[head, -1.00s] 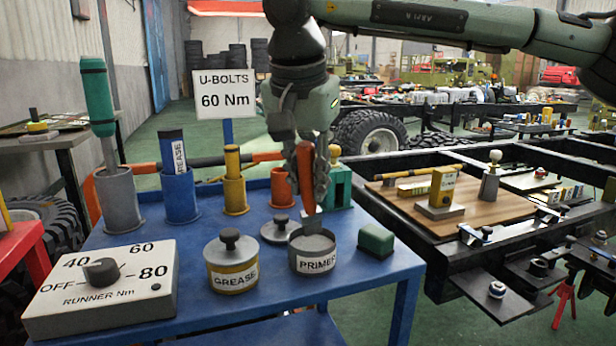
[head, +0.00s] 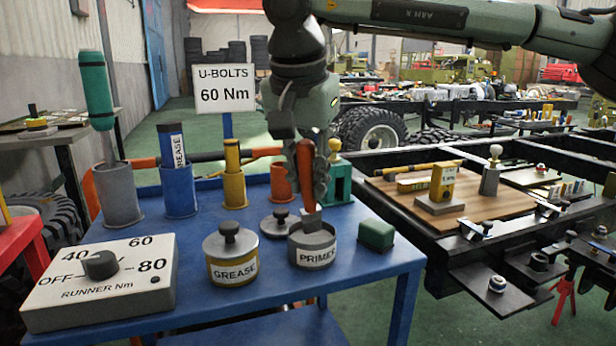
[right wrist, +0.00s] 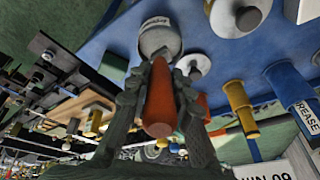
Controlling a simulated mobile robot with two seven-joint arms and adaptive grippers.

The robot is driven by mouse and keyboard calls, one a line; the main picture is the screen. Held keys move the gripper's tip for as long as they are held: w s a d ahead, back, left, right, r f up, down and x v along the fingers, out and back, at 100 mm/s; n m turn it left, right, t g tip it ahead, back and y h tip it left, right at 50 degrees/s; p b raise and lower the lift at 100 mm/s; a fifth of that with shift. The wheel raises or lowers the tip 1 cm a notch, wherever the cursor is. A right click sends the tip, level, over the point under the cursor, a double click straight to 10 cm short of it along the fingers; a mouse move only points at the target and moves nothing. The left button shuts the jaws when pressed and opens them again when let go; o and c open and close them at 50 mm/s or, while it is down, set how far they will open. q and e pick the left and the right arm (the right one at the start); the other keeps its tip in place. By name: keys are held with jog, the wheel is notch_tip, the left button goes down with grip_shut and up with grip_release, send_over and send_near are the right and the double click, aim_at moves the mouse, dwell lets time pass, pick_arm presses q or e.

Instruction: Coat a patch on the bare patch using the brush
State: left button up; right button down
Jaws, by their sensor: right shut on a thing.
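My right gripper (head: 306,193) is shut on the brush (head: 306,172), gripping its orange handle. The brush points down, and its lower end is inside the open primer tin (head: 316,256) on the blue cart; the bristles are hidden by the tin wall. In the right wrist view the orange brush handle (right wrist: 160,100) sits between both fingers, with the primer tin (right wrist: 158,38) beyond it. I cannot make out the bare patch; the dark chassis frame (head: 395,160) stands to the right of the cart. My left gripper is not in view.
The blue cart (head: 190,241) also holds a lidded grease tin (head: 231,257), a loose lid (head: 280,222), a green block (head: 377,234), a torque dial box (head: 102,280) and several tool holders. A wooden board (head: 480,208) with small items lies on the frame.

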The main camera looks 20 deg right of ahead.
jog(key=shift+f+b, duration=0.35)
jog(key=shift+f, duration=0.15)
dwell(0.9)
jog(key=shift+r, duration=0.1)
notch_tip(320, 180, up, 7)
jog(key=p, duration=0.5)
jog(key=shift+p, duration=0.35)
jog(key=shift+s, duration=0.1)
dwell(0.5)
